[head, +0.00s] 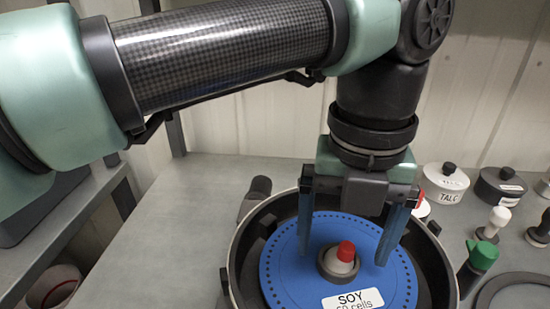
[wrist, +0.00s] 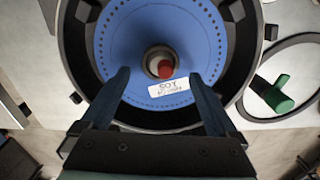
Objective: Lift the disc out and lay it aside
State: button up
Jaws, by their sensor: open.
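The blue disc (head: 290,278) lies inside a round dark housing (head: 240,262) on the bench. In the wrist view the disc (wrist: 115,45) fills the upper middle, with the knob (wrist: 163,69) ahead of the fingertips. My gripper (head: 345,258) is open, its two fingers spread on either side of the knob and over the disc. It also shows in the wrist view (wrist: 163,75). I cannot tell whether the fingertips touch the disc.
A white TALC pot (head: 443,190) and a dark lidded pot (head: 498,188) stand behind right. A green-handled piece (head: 482,255), white-topped knobs (head: 497,220) and a dark ring (head: 520,285) are right of the housing. The bench (head: 185,220) to the left is clear.

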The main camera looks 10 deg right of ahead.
notch_tip(320, 180, down, 3)
jog(key=shift+r+b, duration=0.1)
jog(key=shift+b, duration=0.6)
jog(key=shift+r, duration=0.1)
jog(key=c, duration=1.4)
notch_tip(320, 180, up, 10)
jog(key=p, duration=0.2)
jog(key=shift+p, duration=0.3)
jog(key=shift+r, duration=0.1)
jog(key=shift+r+p, duration=3.4)
